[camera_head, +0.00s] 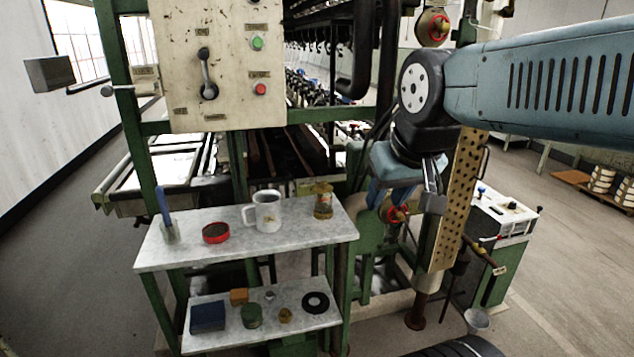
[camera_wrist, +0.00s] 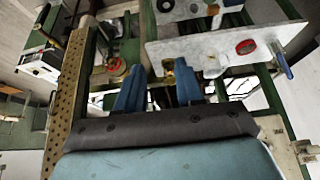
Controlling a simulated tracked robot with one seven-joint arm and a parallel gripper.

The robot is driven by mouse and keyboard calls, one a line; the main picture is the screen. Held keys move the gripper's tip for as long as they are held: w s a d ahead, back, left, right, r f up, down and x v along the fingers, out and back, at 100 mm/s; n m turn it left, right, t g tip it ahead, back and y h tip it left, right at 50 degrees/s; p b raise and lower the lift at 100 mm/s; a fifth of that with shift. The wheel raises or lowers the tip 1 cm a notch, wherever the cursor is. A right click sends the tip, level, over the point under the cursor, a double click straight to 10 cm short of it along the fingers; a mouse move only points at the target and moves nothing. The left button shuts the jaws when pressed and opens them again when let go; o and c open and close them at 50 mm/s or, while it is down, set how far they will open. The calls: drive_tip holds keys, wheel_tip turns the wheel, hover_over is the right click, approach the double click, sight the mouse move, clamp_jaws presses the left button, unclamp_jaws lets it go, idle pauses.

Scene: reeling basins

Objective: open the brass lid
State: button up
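A small amber glass jar (camera_head: 323,206) with a brass lid (camera_head: 321,188) stands upright at the right end of the upper shelf. The lid sits on top of the jar and looks closed. In the wrist view the jar (camera_wrist: 170,72) shows just beyond my fingers, partly covered by the right one. My gripper (camera_head: 403,204) is to the right of the jar in the head view, apart from it, fingers downward. Its two blue fingers, also in the wrist view (camera_wrist: 158,68), are spread with nothing between them.
On the upper shelf (camera_head: 190,247) a white mug (camera_head: 268,213) stands left of the jar, then a red tin (camera_head: 215,233) and a holder with a blue stick (camera_head: 163,205). The lower shelf (camera_head: 270,322) holds several small items. A perforated post (camera_head: 458,195) and red valve wheel (camera_head: 398,215) are near my gripper.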

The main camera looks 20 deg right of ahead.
drive_tip(key=w+a+f+m+g+y, duration=0.4)
drive_tip(key=f+m+y, duration=0.1)
drive_tip(key=f, duration=0.1)
drive_tip(key=m+t+y, duration=0.8)
drive_tip(key=m+t, duration=0.3)
drive_tip(key=m, duration=1.1)
approach(324, 182)
drive_tip(key=x, duration=1)
drive_tip(key=shift+w+d+f, duration=0.1)
drive_tip(key=shift+w+f, duration=0.05)
drive_tip(key=shift+w, duration=0.15)
drive_tip(key=shift+c, duration=0.5)
